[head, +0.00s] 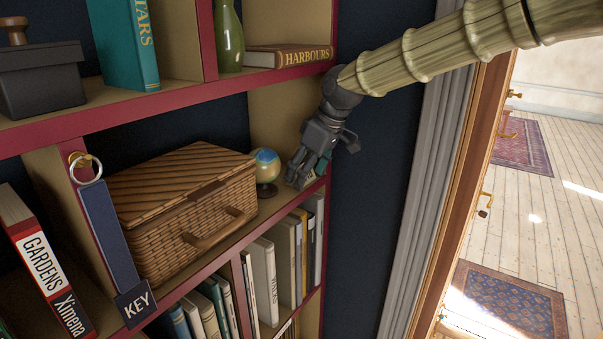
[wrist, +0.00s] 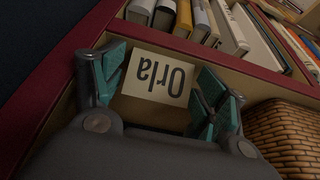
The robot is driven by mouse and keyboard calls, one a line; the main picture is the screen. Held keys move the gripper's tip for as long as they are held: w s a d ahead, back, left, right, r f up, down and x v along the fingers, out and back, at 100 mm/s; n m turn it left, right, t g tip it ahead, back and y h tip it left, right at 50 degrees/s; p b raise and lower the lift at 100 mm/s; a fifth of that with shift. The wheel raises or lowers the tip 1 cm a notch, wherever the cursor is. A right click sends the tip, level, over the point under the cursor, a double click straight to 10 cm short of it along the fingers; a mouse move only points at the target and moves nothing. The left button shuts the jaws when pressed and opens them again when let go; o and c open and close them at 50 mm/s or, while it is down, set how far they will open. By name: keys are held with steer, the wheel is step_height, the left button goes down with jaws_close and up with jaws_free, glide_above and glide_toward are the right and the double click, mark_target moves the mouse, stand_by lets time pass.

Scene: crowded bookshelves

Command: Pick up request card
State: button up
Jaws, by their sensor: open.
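In the head view my gripper (head: 306,179) is at the right end of the middle shelf, beside a small globe. Only a small part of the card (head: 310,174) shows there between the fingers. I cannot tell whether the fingers touch it.
A wicker basket (head: 180,205) fills much of the same shelf, left of the globe (head: 267,166). Books (head: 271,275) stand on the shelf below. A key tag (head: 135,303) hangs at the left. The shelf above holds a HARBOURS book (head: 290,57) and a green vase (head: 229,38).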

steer(key=c, duration=0.5)
steer(key=shift+o, duration=0.2)
